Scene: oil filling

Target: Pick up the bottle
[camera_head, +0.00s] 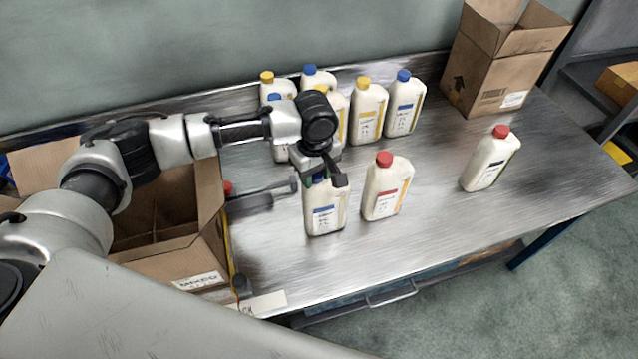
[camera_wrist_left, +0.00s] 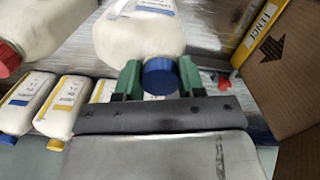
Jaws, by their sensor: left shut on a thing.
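My left gripper (camera_head: 328,178) is shut on the cap of a white bottle (camera_head: 325,212) with a blue label, at the middle of the metal table's front. In the left wrist view, the bottle's blue cap (camera_wrist_left: 160,77) sits between the green finger pads of the gripper (camera_wrist_left: 158,88), with the white body (camera_wrist_left: 140,38) beyond. The head view hides most of the cap behind the gripper. The bottle is upright; I cannot tell whether its base touches the table. My right gripper is not in view.
A red-capped bottle (camera_head: 387,188) stands close on the right, another (camera_head: 490,160) farther right. Several yellow- and blue-capped bottles (camera_head: 368,112) stand behind. An open divided carton (camera_head: 160,240) is at the left, another carton (camera_head: 500,65) at the back right. The table's right front (camera_head: 440,225) is clear.

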